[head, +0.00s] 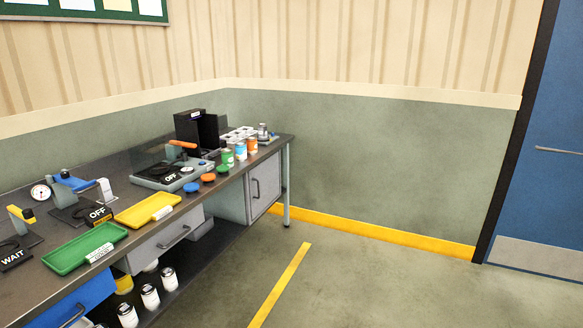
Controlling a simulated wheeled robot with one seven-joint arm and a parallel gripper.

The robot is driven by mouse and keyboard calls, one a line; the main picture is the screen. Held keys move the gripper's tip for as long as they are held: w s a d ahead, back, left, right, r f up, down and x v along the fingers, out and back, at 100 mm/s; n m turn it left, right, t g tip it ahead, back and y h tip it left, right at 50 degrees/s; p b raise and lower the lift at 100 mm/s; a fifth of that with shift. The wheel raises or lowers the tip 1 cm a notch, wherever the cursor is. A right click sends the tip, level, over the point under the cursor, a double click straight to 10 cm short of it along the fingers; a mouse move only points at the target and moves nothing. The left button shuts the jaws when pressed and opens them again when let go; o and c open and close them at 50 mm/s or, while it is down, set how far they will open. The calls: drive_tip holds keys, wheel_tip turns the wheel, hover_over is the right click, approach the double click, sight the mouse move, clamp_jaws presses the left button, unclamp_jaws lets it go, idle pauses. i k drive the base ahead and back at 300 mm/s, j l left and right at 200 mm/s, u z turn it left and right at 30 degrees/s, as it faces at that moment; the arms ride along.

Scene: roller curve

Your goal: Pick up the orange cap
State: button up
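The orange cap (208,178) is a small round disc lying flat near the front edge of the dark workbench (119,183). A green cap (223,169) lies just to its right and a blue cap (191,187) just to its left.
A grey device with an orange handle (182,144) stands behind the caps. A yellow tray (147,210) and a green tray (84,248) lie to the left. The floor (340,275) right of the bench is clear.

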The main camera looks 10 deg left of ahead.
sight(206, 177)
drive_tip(key=i+j+u, duration=0.15)
drive_tip(key=i+u, duration=0.7)
drive_tip(key=i+l+u, duration=0.2)
drive_tip(key=i+u, duration=0.2)
drive_tip(key=i, duration=0.15)
drive_tip(key=i+l+u, duration=1.45)
drive_tip(key=l+u, duration=0.2)
drive_tip(key=i+l+u, duration=0.15)
drive_tip(key=l+u, duration=0.15)
drive_tip(key=l, duration=0.15)
drive_tip(key=i+l+u, duration=0.25)
drive_tip(key=l, duration=0.15)
drive_tip(key=k, duration=0.1)
